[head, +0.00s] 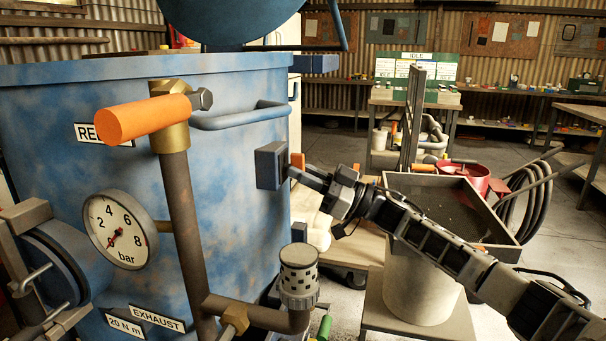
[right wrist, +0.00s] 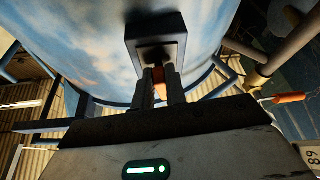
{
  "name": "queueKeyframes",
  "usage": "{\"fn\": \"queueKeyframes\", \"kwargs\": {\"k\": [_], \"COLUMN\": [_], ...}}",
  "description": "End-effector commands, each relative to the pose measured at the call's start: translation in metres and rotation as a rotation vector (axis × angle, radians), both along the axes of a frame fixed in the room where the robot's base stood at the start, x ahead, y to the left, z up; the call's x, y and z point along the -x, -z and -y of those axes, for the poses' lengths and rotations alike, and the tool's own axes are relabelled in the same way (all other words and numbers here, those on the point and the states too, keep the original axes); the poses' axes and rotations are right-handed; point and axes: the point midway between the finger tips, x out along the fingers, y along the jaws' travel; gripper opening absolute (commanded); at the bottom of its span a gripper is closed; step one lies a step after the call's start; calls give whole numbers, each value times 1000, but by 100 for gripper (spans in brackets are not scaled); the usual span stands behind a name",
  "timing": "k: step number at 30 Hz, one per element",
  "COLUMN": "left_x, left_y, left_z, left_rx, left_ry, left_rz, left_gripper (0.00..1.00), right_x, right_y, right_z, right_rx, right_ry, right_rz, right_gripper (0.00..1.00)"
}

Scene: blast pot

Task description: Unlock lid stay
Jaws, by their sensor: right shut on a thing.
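The blue blast pot (head: 235,180) fills the left of the head view, with its round blue lid (head: 235,18) raised above it. A dark blue box-shaped bracket (head: 270,166) sits on the pot's right side, and it shows in the right wrist view (right wrist: 156,30). A small orange piece (head: 297,160) shows beside the bracket; orange also shows between the fingers in the wrist view (right wrist: 158,77). My right gripper (head: 294,173) reaches in from the right and is shut on this orange piece, close against the bracket. The fingers hide much of it. My left gripper is out of view.
A brown pipe (head: 180,230) with an orange-handled valve (head: 145,118) and a pressure gauge (head: 120,230) reading about zero stands in front of the pot. A grey tray (head: 455,205) over a pale drum (head: 420,285) lies under my right arm. Open floor (head: 555,245) shows at right.

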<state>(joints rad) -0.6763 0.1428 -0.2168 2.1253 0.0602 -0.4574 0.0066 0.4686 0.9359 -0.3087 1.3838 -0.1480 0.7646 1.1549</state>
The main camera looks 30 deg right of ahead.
Motion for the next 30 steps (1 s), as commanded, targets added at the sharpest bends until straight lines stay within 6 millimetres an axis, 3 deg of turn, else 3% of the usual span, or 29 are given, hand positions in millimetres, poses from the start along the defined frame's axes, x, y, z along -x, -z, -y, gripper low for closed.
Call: {"fn": "queueKeyframes", "kwargs": {"k": [12,30], "left_x": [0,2], "left_y": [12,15], "left_z": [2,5], "left_rx": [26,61], "left_ry": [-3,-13], "left_rz": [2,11], "left_gripper": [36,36], "right_x": [-2,-5], "right_y": [1,-5], "right_z": [3,6], "right_rx": [232,666], "right_ry": [0,-2], "right_rz": [200,571], "right_gripper": [0,0]}}
